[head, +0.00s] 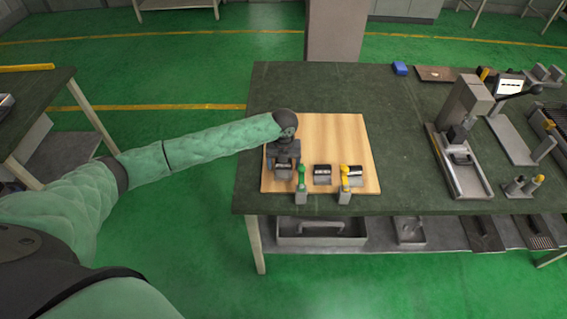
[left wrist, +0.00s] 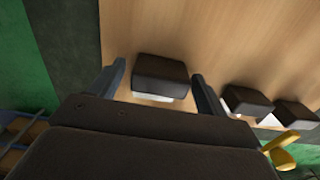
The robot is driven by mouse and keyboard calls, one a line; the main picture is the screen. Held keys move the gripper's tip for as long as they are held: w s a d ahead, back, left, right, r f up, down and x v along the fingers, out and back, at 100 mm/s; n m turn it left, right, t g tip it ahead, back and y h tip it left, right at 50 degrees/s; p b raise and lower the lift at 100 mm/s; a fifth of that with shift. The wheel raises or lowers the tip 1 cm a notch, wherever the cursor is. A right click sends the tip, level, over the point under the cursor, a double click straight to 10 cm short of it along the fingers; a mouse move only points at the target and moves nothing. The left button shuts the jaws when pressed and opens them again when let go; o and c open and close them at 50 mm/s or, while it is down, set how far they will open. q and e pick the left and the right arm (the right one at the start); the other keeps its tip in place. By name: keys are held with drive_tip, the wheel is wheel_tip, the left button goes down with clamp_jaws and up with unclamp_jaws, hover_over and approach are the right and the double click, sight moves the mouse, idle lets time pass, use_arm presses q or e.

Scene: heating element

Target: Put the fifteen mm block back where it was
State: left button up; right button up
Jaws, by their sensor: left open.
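Several dark blocks with pale labels stand in a row on a light wooden board (head: 330,135). I cannot read the labels, so I cannot tell which is the fifteen mm block. The left block (head: 283,172) is partly hidden under my left gripper (head: 283,165). In the left wrist view this block (left wrist: 160,75) lies between the two open fingers of my left gripper (left wrist: 158,85), with a gap on each side. The middle block (head: 322,175) and the right block (head: 356,174) stand to its right. My right gripper is not in view.
A green-topped clamp (head: 302,180) and a yellow-topped clamp (head: 345,182) stand at the board's front edge, close to the blocks. A grey press-like device (head: 462,130) stands on the dark green table (head: 405,150) to the right. The board's back half is clear.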

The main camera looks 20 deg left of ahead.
use_arm(q)
drive_tip(key=shift+r, duration=0.1)
drive_tip(key=shift+r, duration=0.15)
wheel_tip(320, 180, up, 3)
drive_tip(key=shift+r+b, duration=0.2)
drive_tip(key=shift+b, duration=0.9)
wheel_tip(320, 180, up, 6)
drive_tip(key=shift+r+b, duration=0.2)
drive_tip(key=shift+b, duration=1)
drive_tip(key=shift+r, duration=1)
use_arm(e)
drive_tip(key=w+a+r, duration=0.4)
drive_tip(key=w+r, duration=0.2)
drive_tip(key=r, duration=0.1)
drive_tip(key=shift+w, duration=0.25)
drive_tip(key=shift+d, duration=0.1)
